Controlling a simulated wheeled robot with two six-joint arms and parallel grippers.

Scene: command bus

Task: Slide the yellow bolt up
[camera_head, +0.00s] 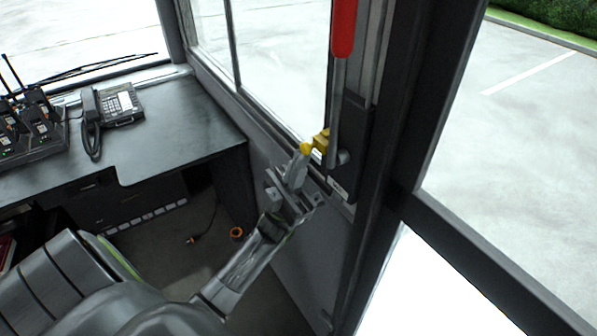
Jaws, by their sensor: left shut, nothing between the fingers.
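The yellow bolt (321,142) sits low on a dark lock plate (350,150) on the door post, beside a vertical metal rod. My left gripper (302,152) is shut, with its fingertips right at the rounded yellow knob of the bolt. The fingers point up and cover part of the area just below the knob. I cannot tell whether they touch it. Nothing shows held between the fingers. My right gripper is not in view.
A red handle (343,28) hangs above the bolt. A dark desk (170,125) with a telephone (113,106) and radios in a charger (33,127) stands at the left. A grey seat (60,285) fills the lower left. Dark window frames border the right side.

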